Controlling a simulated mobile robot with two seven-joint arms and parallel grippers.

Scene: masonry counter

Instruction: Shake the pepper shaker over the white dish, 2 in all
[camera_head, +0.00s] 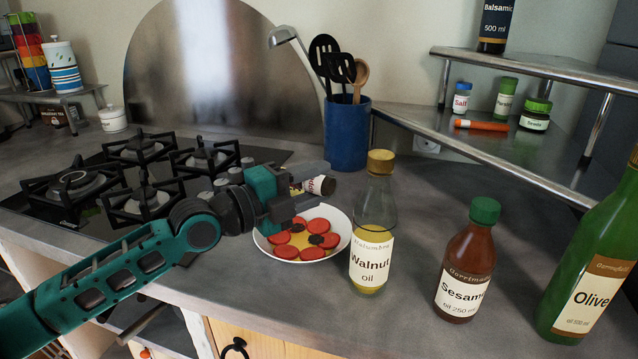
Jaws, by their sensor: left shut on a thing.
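My left gripper (300,190) comes in from the left and is shut on the pepper shaker (314,186). The shaker is a small jar with a pale label and a dark brown end. It is tilted onto its side, with the brown end to the right, and the gripper hides part of it. It is held above the back part of the white dish (340,223). The dish holds several red slices, some yellow and dark pieces. My right gripper is not in view.
A walnut oil bottle (372,230) stands close to the dish's right side. A sesame oil bottle (467,265) and a green olive oil bottle (597,265) stand further right. A blue utensil pot (347,135) is behind the dish. A gas hob (90,205) lies at left.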

